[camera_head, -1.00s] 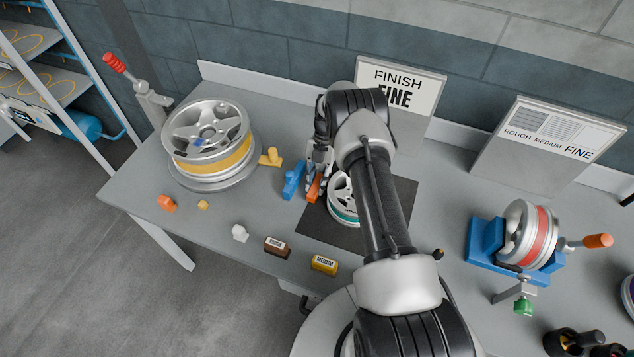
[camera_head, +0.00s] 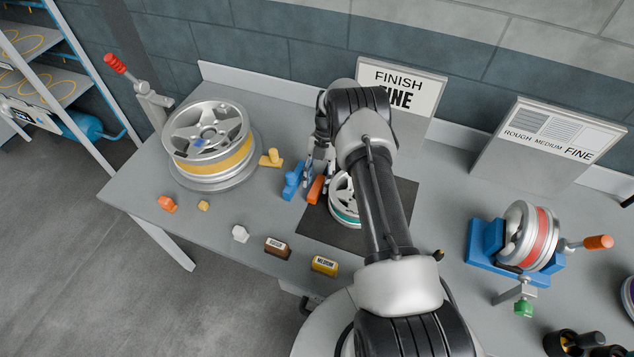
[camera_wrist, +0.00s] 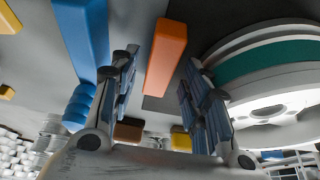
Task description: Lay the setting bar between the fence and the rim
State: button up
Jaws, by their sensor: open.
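The orange setting bar (camera_head: 315,190) lies between the blue fence (camera_head: 292,181) and the small silver rim with a teal band (camera_head: 342,201). In the wrist view the bar (camera_wrist: 166,58) shows between the two fingers, with a gap on both sides. The fence (camera_wrist: 82,38) stands left of the fingers, and the rim (camera_wrist: 268,66) stands to the right. My gripper (camera_wrist: 161,60) is open and holds nothing. In the head view my arm hides much of the rim and part of my gripper (camera_head: 320,170), which is just behind the bar.
A large wheel with a yellow band (camera_head: 212,155) stands at the left. A yellow piece (camera_head: 271,158) sits left of the fence. Small blocks, including a brown one (camera_head: 277,248) and a yellow one (camera_head: 324,265), lie along the front edge. A blue stand (camera_head: 487,240) is at the right.

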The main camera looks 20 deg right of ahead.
notch_tip(320, 180, up, 23)
jog(key=w+m+t+h, duration=0.1)
jog(key=w+m, duration=0.2)
jog(key=m, duration=0.2)
jog(key=s+a+r+m+t+h, duration=0.1)
jog(key=s+a+r+m, duration=0.25)
jog(key=r, duration=0.45)
jog(key=s+a+r+m+t, duration=0.1)
jog(key=s+a+r+m, duration=0.1)
jog(key=s+r+m, duration=0.4)
jog(key=s+a+r+m+t+h, duration=0.1)
jog(key=s+a+r+m, duration=0.1)
jog(key=s+r+m, duration=0.3)
jog(key=s+a+r+t, duration=0.2)
jog(key=s, duration=0.5)
jog(key=s+a+f+m+t, duration=0.1)
jog(key=s+a+f+m, duration=0.1)
jog(key=s+m, duration=0.5)
jog(key=s+f, duration=0.1)
jog(key=s, duration=0.4)
jog(key=shift+s+t, duration=0.35)
jog(key=shift+t, duration=0.05)
